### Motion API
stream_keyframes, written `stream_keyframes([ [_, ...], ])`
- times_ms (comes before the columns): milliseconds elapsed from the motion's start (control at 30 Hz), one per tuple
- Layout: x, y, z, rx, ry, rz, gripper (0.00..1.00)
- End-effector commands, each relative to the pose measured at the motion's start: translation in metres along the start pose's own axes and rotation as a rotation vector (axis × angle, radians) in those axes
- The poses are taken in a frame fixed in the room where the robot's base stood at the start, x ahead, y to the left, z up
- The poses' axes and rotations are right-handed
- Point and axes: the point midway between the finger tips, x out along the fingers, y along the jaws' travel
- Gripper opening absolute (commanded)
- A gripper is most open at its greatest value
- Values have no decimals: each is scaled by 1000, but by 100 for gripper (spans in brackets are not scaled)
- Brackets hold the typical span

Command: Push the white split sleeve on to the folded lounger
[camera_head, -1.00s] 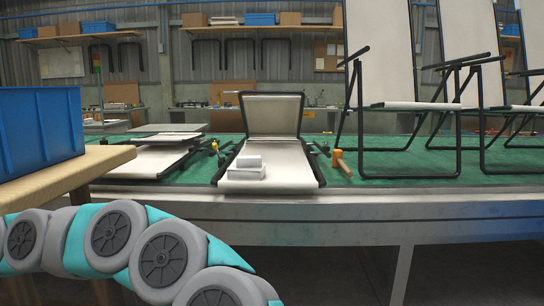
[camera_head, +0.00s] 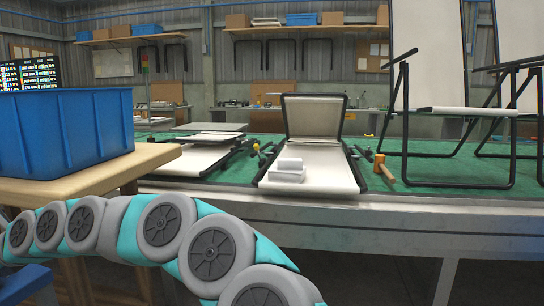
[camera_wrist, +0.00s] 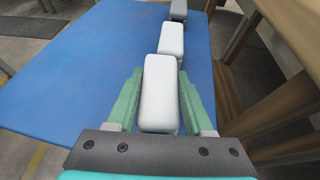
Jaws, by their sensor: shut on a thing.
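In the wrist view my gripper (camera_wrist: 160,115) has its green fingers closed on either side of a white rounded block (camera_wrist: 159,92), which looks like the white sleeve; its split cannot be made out. A second white block (camera_wrist: 171,40) and a grey one stand in line beyond it, over a blue surface (camera_wrist: 90,70). In the head view a lounger (camera_head: 313,115) with a black frame and pale fabric lies on the green bench top, its back section raised. Two small white blocks (camera_head: 288,170) sit stacked on it. My gripper is outside the head view.
A blue crate (camera_head: 65,130) stands on a wooden table (camera_head: 95,180) at left. Flat pale panels (camera_head: 205,150) lie left of the lounger. A mallet (camera_head: 381,163) lies to its right, then upright chairs (camera_head: 430,105).

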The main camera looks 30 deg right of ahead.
Motion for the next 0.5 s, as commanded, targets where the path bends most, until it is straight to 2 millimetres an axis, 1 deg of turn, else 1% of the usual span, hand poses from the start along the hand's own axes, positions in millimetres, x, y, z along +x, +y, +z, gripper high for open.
stream_keyframes([
  [33,-3,0,7,0,0,-1,0],
  [100,-5,0,11,-2,0,-1,0],
  [500,-13,1,31,-1,2,1,0],
])
